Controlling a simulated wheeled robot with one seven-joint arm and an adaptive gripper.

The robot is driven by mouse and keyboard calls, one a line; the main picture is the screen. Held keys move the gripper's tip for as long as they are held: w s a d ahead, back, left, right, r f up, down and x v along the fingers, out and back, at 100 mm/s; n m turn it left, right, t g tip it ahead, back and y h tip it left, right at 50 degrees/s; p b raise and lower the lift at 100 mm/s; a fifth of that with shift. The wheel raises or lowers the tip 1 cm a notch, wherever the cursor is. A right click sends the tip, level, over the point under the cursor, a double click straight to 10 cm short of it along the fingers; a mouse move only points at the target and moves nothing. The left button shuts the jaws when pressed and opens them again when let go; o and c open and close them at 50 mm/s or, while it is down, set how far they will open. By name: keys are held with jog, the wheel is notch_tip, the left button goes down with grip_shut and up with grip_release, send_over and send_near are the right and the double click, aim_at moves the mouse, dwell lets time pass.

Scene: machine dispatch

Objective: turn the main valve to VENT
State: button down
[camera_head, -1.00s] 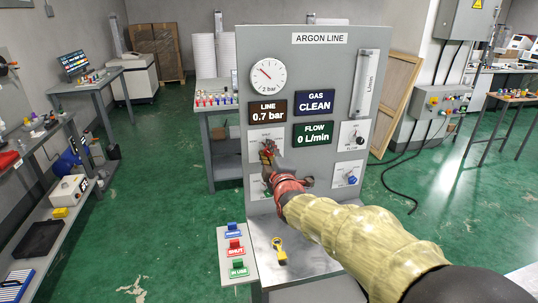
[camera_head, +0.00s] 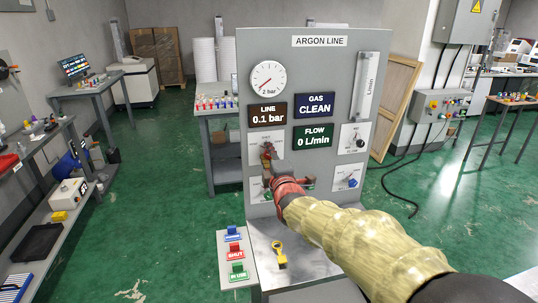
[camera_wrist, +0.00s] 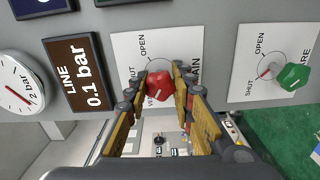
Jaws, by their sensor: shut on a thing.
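The red main valve knob (camera_wrist: 160,87) sits on a white plate (camera_wrist: 135,48) marked OPEN, SHUT and VENT, with VENT partly hidden. My gripper (camera_wrist: 163,82) is shut on this knob, one finger on each side. The knob's lower end lies close to the VENT lettering; its exact pointing is hard to tell.
A green knob (camera_wrist: 292,76) on its own plate is beside the main valve. The panel (camera_head: 331,60) also holds GAS CLEAN (camera_head: 315,104) and FLOW 0 L/min (camera_head: 313,134) displays. Blue, red and green tags (camera_head: 236,250) and a yellow tagged item (camera_head: 279,253) lie below.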

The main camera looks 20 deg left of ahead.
jog(key=c, duration=1.5)
grip_release()
jog(key=shift+a, duration=0.1)
jog(key=v, duration=1.2)
jog(key=shift+s, duration=0.1)
